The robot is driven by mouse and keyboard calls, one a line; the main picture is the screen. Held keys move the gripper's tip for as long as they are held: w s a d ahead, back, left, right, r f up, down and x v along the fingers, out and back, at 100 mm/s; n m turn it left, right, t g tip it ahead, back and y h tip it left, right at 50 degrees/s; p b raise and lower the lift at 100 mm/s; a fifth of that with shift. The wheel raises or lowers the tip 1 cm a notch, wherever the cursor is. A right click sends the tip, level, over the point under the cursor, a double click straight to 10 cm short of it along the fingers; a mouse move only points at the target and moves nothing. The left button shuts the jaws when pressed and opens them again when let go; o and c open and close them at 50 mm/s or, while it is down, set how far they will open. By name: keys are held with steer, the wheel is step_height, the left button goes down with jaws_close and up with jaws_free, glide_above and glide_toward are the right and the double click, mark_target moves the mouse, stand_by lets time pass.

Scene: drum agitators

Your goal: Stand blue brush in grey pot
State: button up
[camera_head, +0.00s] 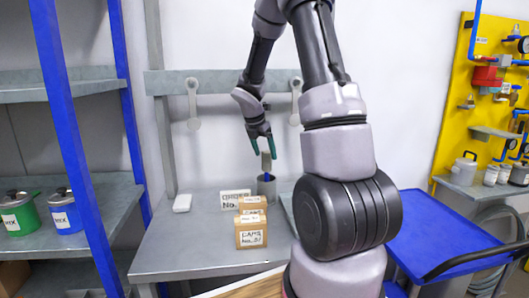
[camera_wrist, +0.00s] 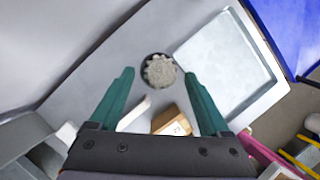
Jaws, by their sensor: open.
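The blue brush stands in the grey pot (camera_head: 266,188) on the grey table, its pale bristles (camera_head: 266,161) up and a bit of blue (camera_head: 267,177) showing at the pot's mouth. In the wrist view the round bristle end (camera_wrist: 159,71) is seen from above, with a dark ring around it; most of the pot is hidden beneath. My gripper (camera_head: 264,153) is open and points down over the brush. In the wrist view its green fingers (camera_wrist: 159,76) are spread to either side, apart from the bristles.
Labelled cardboard boxes (camera_head: 251,232) stand in front of the pot. A white item (camera_head: 182,203) lies at the table's left. A flat pale tray (camera_wrist: 232,62) lies beside the pot. Blue shelf posts (camera_head: 62,110) are at left, with labelled tins (camera_head: 18,214); a blue cart (camera_head: 430,243) is at right.

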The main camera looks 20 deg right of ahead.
steer(key=v, duration=1.1)
steer(key=shift+w+f, duration=0.1)
stand_by(0.5)
steer(key=s+a+r+m+t+y, duration=0.1)
steer(key=s+a+r+m+y, duration=0.1)
steer(key=s+m, duration=0.6)
steer(key=s+a+r+m+t+y, duration=0.2)
steer(key=s+a+r+m, duration=0.3)
steer(key=s+m, duration=0.3)
steer(key=s+a+r+m+t+y, duration=0.1)
steer(key=s+a+r+m, duration=0.3)
steer(key=s+m, duration=0.4)
steer(key=m+t, duration=0.1)
steer(key=m, duration=0.3)
steer(key=shift+s+r+y, duration=0.25)
steer(key=shift+r+y, duration=0.05)
steer(key=shift+y, duration=0.1)
